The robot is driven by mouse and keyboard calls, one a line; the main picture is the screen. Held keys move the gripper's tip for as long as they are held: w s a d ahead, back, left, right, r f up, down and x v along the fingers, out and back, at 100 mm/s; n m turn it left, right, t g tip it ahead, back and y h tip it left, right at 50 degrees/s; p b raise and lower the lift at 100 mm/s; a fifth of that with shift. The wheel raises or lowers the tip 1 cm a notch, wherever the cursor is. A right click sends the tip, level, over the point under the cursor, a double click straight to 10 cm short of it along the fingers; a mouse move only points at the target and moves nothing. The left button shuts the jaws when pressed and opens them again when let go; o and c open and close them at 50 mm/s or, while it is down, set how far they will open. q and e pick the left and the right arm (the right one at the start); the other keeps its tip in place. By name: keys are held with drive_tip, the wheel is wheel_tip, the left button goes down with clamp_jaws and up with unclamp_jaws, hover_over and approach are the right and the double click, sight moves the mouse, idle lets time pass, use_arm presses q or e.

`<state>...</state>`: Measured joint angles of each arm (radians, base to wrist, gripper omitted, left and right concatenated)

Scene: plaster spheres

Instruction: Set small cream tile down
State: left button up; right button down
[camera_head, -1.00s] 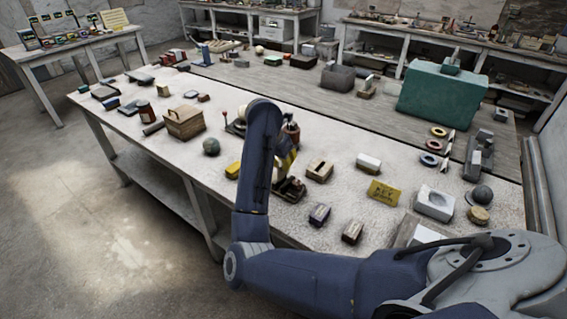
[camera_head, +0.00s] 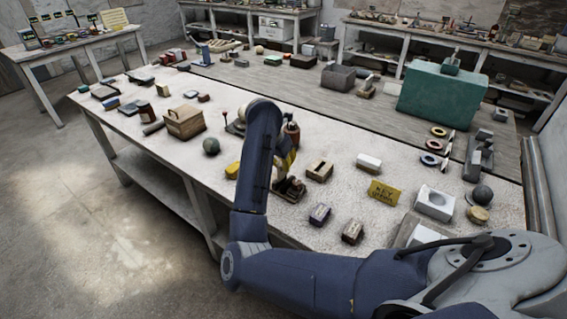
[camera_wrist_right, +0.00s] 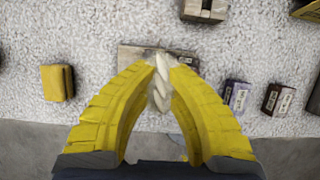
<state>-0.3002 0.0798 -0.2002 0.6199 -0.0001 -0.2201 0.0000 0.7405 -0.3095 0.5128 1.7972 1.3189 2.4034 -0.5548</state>
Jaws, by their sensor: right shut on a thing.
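My right gripper (camera_wrist_right: 161,68) has its yellow fingers shut on a small cream tile (camera_wrist_right: 161,88). The tile is pale with a scalloped pattern and sits between the fingertips. A flat grey-brown piece (camera_wrist_right: 128,56) lies on the table behind the fingertips; I cannot tell whether the tile touches it. In the head view the right gripper (camera_head: 288,158) is mostly hidden behind my blue forearm, above a dark brown item (camera_head: 290,188), and the tile cannot be made out there. My left gripper is not in view.
A yellow block (camera_wrist_right: 57,83) lies left of the fingers, and small purple (camera_wrist_right: 237,95) and brown (camera_wrist_right: 278,99) blocks lie to the right. A wooden box (camera_head: 184,122) and a grey sphere (camera_head: 211,146) stand farther left. The table's front edge is close by.

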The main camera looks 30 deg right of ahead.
sight(285, 175)
drive_tip(key=shift+f, duration=2.35)
idle(0.5)
drive_tip(key=c, duration=1.5)
unclamp_jaws()
drive_tip(key=shift+r, duration=1.95)
drive_tip(key=shift+a, duration=0.15)
